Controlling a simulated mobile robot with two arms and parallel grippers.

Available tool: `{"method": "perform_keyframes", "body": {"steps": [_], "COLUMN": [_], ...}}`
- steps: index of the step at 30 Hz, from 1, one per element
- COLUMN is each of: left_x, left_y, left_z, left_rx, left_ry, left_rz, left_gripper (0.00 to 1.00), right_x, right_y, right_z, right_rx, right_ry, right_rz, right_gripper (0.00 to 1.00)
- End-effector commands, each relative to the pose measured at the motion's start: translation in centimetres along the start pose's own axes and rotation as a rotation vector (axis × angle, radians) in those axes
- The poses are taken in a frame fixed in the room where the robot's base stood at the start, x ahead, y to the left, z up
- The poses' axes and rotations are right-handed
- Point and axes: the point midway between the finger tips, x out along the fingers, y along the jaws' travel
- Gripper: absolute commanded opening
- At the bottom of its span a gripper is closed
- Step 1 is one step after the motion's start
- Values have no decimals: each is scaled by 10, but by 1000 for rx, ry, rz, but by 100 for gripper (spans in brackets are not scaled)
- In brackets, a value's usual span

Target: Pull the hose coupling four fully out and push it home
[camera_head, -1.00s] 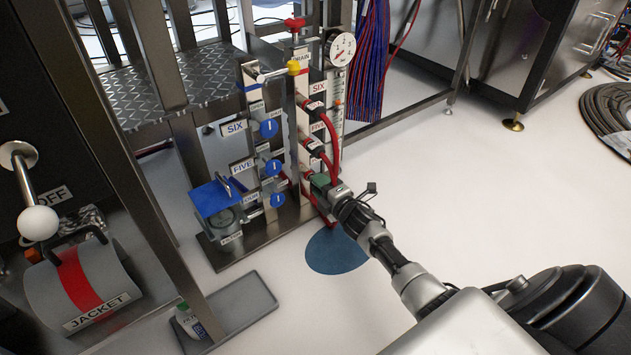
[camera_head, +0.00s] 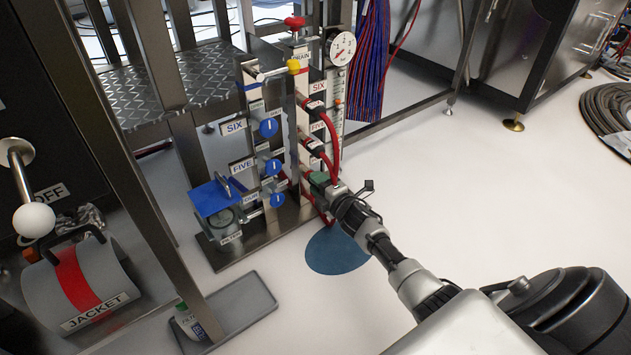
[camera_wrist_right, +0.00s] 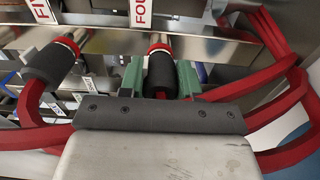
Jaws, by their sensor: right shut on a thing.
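Hose coupling four (camera_wrist_right: 161,76) is a black sleeve with a red ring at its far end, under the FOUR label (camera_wrist_right: 141,12) in the right wrist view. My right gripper (camera_wrist_right: 160,82) has its green fingers on both sides of the sleeve and is shut on it. In the head view, the right gripper (camera_head: 321,184) is at the lowest coupling of the red-hose column and mostly hides it. The red ring is close to the metal panel; I cannot tell how far the coupling is seated. My left gripper is not in view.
Coupling five (camera_wrist_right: 54,64) is close on the left in the right wrist view. Red hoses (camera_wrist_right: 284,105) loop around the gripper. Blue-knob valves (camera_head: 269,128) and a gauge (camera_head: 340,48) stand on the rack.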

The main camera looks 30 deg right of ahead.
Motion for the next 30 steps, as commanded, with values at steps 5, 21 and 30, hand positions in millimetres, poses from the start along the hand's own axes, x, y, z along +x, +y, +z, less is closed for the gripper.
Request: {"method": "perform_keyframes", "body": {"steps": [5,21,30], "left_x": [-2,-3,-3], "left_y": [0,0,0], "left_z": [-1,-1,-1], "left_rx": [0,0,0], "left_ry": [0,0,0], "left_rz": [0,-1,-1], "left_gripper": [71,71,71], "right_x": [3,6,6], "right_y": [0,0,1], "right_z": [0,0,0], "right_rx": [0,0,0], "right_ry": [0,0,0], "right_rz": [0,1,1], "right_gripper": [0,0,63]}}
